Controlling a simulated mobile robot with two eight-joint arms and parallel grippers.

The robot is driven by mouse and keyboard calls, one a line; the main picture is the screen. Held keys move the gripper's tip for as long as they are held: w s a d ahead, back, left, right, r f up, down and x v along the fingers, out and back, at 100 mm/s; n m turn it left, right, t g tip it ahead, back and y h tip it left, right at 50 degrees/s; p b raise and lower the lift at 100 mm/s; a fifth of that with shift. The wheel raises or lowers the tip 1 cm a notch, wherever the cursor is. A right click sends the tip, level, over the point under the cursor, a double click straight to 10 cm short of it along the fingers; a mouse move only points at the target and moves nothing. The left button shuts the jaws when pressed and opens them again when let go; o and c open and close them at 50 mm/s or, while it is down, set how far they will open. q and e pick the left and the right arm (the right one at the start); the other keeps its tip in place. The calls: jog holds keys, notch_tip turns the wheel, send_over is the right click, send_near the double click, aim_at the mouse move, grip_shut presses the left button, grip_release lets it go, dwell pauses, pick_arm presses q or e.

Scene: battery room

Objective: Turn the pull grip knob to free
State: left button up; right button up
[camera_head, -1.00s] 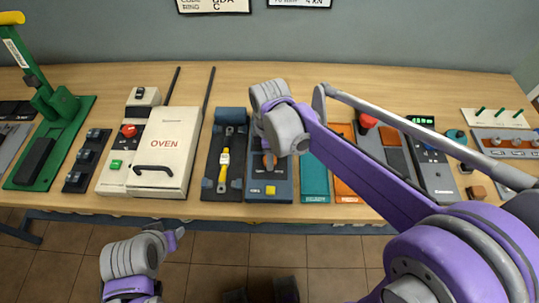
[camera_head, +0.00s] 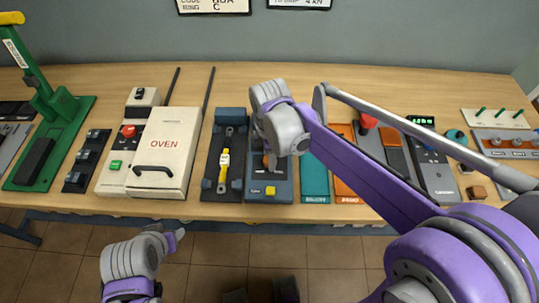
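A white oven (camera_head: 170,125) and a green lever press (camera_head: 62,125) stand to the left. Teal (camera_head: 315,178) and orange (camera_head: 345,190) devices lie right of the blue one, partly under my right arm.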

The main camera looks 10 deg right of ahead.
jog(key=o, duration=0.3)
pick_arm(q)
jog(key=shift+w+r+p, duration=0.15)
jog(key=shift+r+p, duration=0.25)
jog(key=shift+r, duration=0.1)
pick_arm(e)
notch_tip(320, 180, up, 11)
jog(key=shift+s+f, duration=0.1)
jog(key=shift+f, duration=0.1)
dwell(0.3)
